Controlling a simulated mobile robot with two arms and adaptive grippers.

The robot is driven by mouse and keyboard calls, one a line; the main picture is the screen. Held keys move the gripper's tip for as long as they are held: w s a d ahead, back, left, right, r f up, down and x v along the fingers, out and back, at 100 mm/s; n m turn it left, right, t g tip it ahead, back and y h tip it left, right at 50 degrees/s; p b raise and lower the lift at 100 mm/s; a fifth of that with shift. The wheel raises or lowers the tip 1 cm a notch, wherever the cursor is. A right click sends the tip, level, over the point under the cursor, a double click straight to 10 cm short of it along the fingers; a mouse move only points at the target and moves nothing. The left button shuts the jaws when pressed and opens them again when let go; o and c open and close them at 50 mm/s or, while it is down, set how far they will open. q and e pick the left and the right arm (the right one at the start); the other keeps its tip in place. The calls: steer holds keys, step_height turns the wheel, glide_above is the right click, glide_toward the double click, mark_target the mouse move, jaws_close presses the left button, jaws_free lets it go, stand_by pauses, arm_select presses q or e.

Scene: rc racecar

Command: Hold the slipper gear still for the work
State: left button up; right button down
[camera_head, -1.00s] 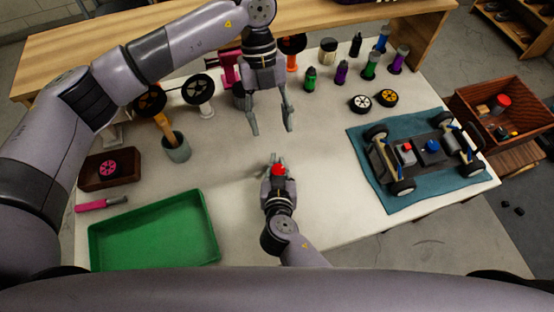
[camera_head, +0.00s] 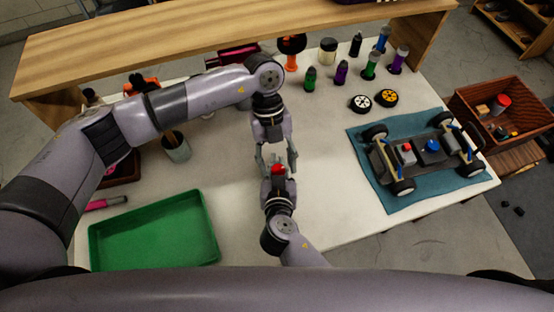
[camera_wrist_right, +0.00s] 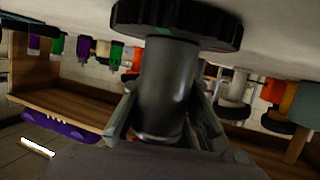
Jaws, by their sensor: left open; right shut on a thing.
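In the right wrist view, which looks upside down, my right gripper (camera_wrist_right: 166,108) is shut on a smooth grey cylinder (camera_wrist_right: 168,80). A black disc with a ribbed edge (camera_wrist_right: 190,22) sits at the cylinder's table end. I cannot tell for sure whether this is the slipper gear. In the head view a small red part (camera_head: 278,169) shows at my right gripper, at the table's front middle. My left gripper (camera_head: 278,164) is open, its fingers pointing down around the red part, close to my right gripper. I cannot tell whether they touch.
A green tray (camera_head: 155,265) lies at the front left. A car chassis (camera_head: 425,150) rests on a teal mat (camera_head: 362,182) at the right. Several bottles stand at the back, near two small wheels (camera_head: 373,100). My left arm hides part of the left table. The middle right is clear.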

arm_select(q)
steer(key=shift+c, duration=0.3)
jaws_close()
steer(key=m, duration=0.1)
steer(key=m+y, duration=0.1)
steer(key=m, duration=0.2)
steer(key=shift+d+m+y, duration=0.25)
steer(key=shift+m+y, duration=0.15)
steer(key=shift+o, duration=0.3)
jaws_free()
steer(key=v, duration=1.2)
steer(key=shift+r, duration=0.1)
